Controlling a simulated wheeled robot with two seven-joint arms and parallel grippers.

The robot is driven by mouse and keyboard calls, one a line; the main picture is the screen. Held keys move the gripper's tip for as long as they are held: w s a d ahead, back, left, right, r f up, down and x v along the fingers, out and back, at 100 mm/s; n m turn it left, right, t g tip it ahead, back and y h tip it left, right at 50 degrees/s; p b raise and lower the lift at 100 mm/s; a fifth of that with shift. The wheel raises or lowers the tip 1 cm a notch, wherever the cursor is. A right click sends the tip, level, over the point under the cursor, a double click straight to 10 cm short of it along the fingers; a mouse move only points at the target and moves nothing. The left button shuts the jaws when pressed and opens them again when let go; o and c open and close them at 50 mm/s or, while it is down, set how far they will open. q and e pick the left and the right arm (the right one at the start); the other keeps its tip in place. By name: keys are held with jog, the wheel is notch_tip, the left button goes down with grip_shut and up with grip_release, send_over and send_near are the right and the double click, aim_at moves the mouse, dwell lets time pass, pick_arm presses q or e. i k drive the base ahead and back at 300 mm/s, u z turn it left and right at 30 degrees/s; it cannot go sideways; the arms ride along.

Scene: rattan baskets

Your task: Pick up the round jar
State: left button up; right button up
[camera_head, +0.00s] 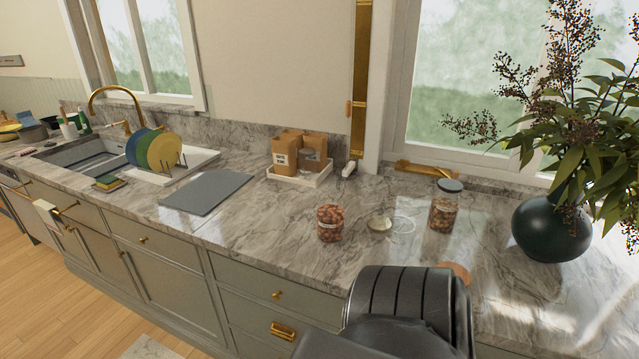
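A round glass jar (330,223) filled with reddish-brown pieces stands upright on the marble counter, near its front edge. No lid is clearly visible on it. A second, taller glass jar (444,212) with a dark lid and similar brown contents stands to its right and farther back. Which of the two is meant by the round jar is not certain, but the first looks rounder. A dark ribbed part at the bottom, right of centre, looks like my own arm. It covers part of the counter's front. Neither of my grippers can be made out.
A small pale lid-like item (379,223) lies between the jars. A dark vase (551,228) with branches stands at right. A grey board (206,194), a white tray (301,176) with brown packages, and a plate rack lie left. Counter between board and first jar is clear.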

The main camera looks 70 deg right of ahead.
aim_at(330, 214)
jog(key=i, duration=0.8)
jog(key=z, duration=1.55)
